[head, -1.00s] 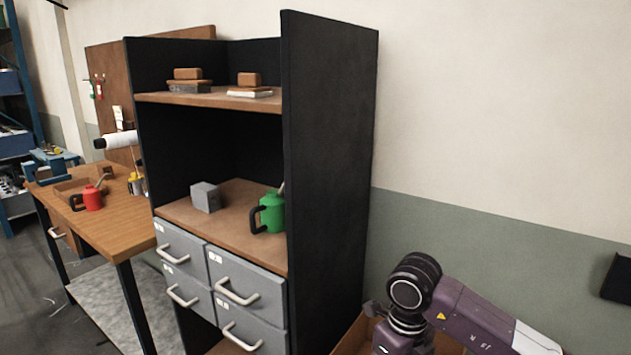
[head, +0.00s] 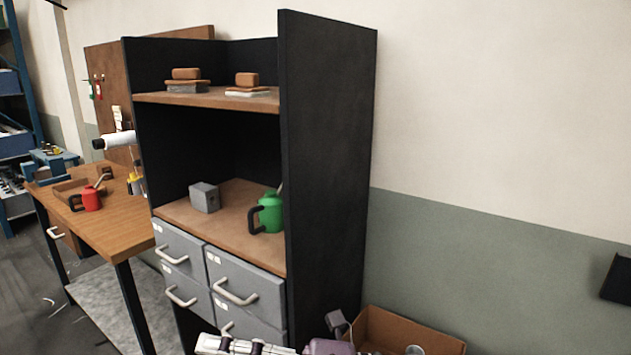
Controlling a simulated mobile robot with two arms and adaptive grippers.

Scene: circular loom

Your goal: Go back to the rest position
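Part of one of my arms, white and purple, shows along the bottom edge, in front of the cabinet's lowest drawers and the box. No gripper fingers can be made out in the head view, so I cannot see what either gripper holds. The black cabinet (head: 325,170) stands in the middle, with a green oil can (head: 271,214) and a grey block (head: 204,198) on its middle shelf. The grey drawers (head: 245,293) below look shut, though my arm partly covers the lowest visible one.
A wooden workbench (head: 120,228) with a red can (head: 91,200) stands left of the cabinet. Small brown blocks (head: 247,80) lie on the top shelf. An open cardboard box (head: 440,345) sits right of the cabinet.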

